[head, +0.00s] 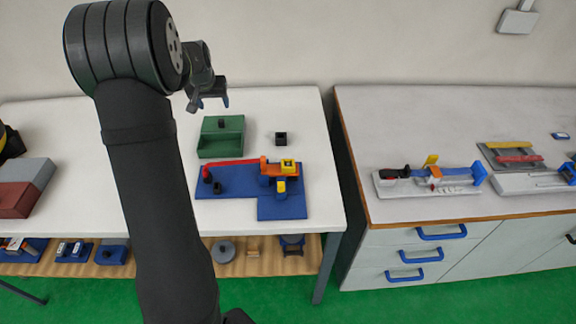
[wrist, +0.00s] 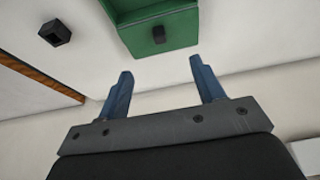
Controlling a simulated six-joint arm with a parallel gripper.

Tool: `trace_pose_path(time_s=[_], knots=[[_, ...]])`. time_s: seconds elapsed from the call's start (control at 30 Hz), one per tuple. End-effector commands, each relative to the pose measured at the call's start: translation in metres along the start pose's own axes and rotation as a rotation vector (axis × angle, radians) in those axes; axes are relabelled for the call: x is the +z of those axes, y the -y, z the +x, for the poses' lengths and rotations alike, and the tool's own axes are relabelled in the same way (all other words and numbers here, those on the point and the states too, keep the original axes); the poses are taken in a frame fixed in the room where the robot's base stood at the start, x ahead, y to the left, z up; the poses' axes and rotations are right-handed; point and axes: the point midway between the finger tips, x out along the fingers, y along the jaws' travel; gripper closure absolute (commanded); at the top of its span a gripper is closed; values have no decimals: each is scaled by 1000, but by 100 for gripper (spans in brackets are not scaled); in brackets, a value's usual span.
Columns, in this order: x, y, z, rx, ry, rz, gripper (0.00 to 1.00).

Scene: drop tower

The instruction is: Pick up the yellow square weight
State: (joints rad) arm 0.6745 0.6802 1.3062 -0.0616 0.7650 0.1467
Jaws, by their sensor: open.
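A small yellow square piece (head: 288,165) with a dark centre sits on the orange part of a device with a red arm (head: 235,162). The device stands on a blue baseplate (head: 285,208). A second small yellow piece (head: 281,186) shows just in front of it; I cannot tell for certain which one is the weight. My gripper (head: 213,102) is open and empty, raised above the back of the table, behind and left of the yellow pieces. Its two blue fingers (wrist: 161,66) also show apart in the wrist view, where neither yellow piece is seen.
A green open box (head: 220,150) stands behind the baseplate and shows in the wrist view (wrist: 183,22). A small black cube (head: 281,138) is right of it. Grey and red blocks (head: 28,182) lie at the left. A gap separates a second table (head: 440,112).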

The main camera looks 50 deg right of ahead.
Motion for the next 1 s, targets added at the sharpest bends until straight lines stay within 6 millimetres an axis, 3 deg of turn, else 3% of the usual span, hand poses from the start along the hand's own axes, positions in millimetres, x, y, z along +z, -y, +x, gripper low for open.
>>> trace_pose_path(time_s=[0.07, 0.13, 0.27, 0.4, 0.5, 0.6, 0.77, 0.87, 1.0], knots=[[1, -9, 1, 9, -9, 5, 38], [5, -30, 4, 30, -31, 15, 38], [23, -103, 11, 104, -115, 37, 38], [62, -190, 11, 185, -229, 36, 38], [99, -236, 4, 219, -305, 23, 38], [139, -268, -5, 232, -377, 5, 38], [209, -289, -27, 207, -489, -18, 38], [252, -284, -44, 165, -562, -24, 38], [300, -260, -70, 89, -662, -13, 38]])
